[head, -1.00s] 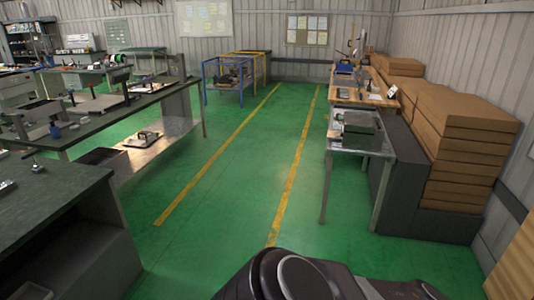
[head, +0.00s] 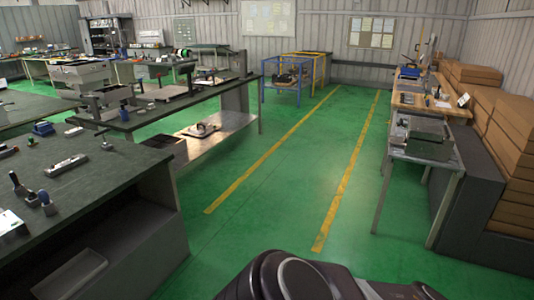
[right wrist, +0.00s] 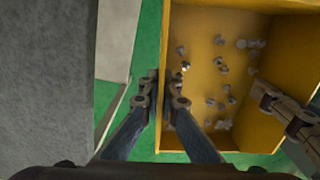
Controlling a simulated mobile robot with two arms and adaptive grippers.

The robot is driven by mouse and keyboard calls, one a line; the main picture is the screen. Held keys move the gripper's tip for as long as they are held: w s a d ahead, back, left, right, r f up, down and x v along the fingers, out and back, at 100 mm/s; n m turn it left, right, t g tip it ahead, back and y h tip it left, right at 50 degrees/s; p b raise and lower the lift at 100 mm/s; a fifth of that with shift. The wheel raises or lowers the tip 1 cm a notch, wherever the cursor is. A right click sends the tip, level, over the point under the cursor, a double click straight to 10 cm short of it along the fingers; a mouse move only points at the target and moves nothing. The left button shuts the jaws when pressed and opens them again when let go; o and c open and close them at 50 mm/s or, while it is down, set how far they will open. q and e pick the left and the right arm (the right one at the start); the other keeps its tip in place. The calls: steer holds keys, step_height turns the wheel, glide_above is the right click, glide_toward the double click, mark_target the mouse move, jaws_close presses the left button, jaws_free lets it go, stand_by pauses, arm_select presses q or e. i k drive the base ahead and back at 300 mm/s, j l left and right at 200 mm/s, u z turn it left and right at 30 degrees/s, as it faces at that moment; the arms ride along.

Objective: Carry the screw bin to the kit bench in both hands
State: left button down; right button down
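The screw bin (right wrist: 215,25) is a yellow open box with several loose screws scattered on its floor, seen in the right wrist view. My right gripper (right wrist: 162,100) is shut on its left wall, one finger inside and one outside. The fingers of my left gripper (right wrist: 284,112) show at the bin's right wall, one on each side, closed on it. Green floor shows below and beside the bin, so it hangs clear of the floor. The head view shows neither the bin nor my grippers. I cannot tell which of the benches is the kit bench.
A dark workbench (head: 130,179) with tools stands at the near left, with another bench (head: 160,108) behind it. A small metal table (head: 441,162) and a wooden bench (head: 410,98) line the right, beside stacked cardboard boxes (head: 515,125). The green aisle (head: 290,170) between yellow lines is clear.

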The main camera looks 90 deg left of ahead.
mark_target(118, 169)
steer(key=u, duration=3.35)
steer(key=i+u, duration=0.25)
steer(key=u, duration=0.15)
steer(key=i+l+u, duration=0.15)
steer(key=u, duration=0.2)
steer(key=i+l, duration=0.4)
steer(key=i, duration=0.2)
steer(key=i+l, duration=0.45)
steer(key=i, duration=0.1)
